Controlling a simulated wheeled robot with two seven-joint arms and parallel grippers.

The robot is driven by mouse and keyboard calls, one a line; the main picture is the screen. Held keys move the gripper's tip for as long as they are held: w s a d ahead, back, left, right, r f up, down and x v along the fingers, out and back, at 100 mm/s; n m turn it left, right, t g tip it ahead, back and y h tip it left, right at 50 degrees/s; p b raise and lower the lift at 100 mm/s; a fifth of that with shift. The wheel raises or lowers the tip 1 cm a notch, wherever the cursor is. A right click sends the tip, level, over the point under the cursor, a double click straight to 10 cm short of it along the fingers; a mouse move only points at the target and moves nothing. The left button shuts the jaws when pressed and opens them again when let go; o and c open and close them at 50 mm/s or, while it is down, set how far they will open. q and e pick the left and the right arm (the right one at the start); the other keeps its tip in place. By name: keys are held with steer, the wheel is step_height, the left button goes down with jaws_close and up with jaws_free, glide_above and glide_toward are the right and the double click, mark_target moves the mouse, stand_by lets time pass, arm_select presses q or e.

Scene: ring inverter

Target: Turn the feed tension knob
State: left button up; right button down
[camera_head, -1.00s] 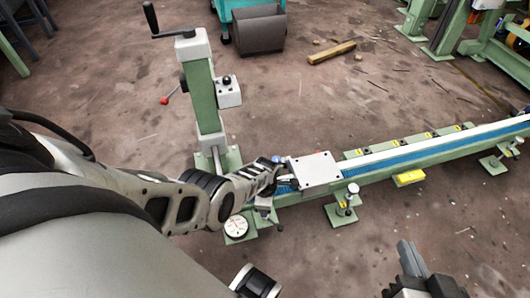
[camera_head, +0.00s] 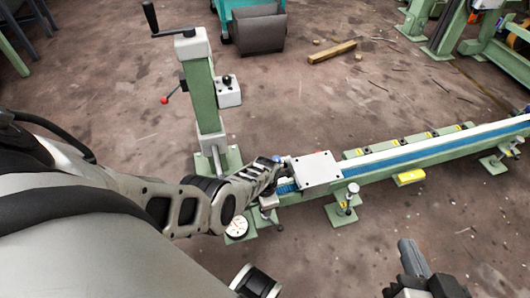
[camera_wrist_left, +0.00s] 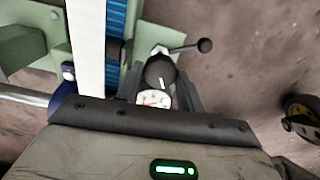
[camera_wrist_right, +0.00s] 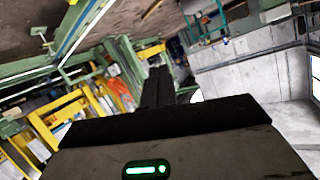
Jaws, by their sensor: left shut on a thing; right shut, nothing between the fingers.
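The black tension knob (camera_wrist_left: 160,72) with a white pointer line shows in the left wrist view, between the fingers of my left gripper (camera_wrist_left: 158,82). The gripper is shut on it. A white dial (camera_wrist_left: 153,98) with a red needle sits just below the knob in that view. In the head view my left arm covers the knob, and the left gripper (camera_head: 273,178) is at the near end of the green rail. My right gripper (camera_head: 412,258) is shut and empty at the lower right, apart from the rail; its closed fingers also show in the right wrist view (camera_wrist_right: 158,88).
A white plate (camera_head: 317,169) sits on the long green rail (camera_head: 385,172) running right. A green post (camera_head: 205,95) with a crank handle stands behind my left arm. A lever with a black ball (camera_wrist_left: 205,45) sticks out beside the knob. Open floor lies front right.

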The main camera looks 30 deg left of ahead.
arm_select(q)
steer(key=o, duration=1)
steer(key=shift+r, duration=0.15)
step_height(320, 180, up, 16)
steer(key=p, duration=1.2)
steer(key=shift+f, duration=0.2)
arm_select(e)
steer(key=s+d+r+g+h, duration=0.1)
steer(key=d+r+h, duration=0.1)
steer(key=d+r, duration=0.2)
steer(key=shift+s+r+m, duration=0.3)
steer(key=shift+r+m, duration=0.1)
steer(key=shift+r, duration=0.5)
steer(key=shift+d, duration=0.1)
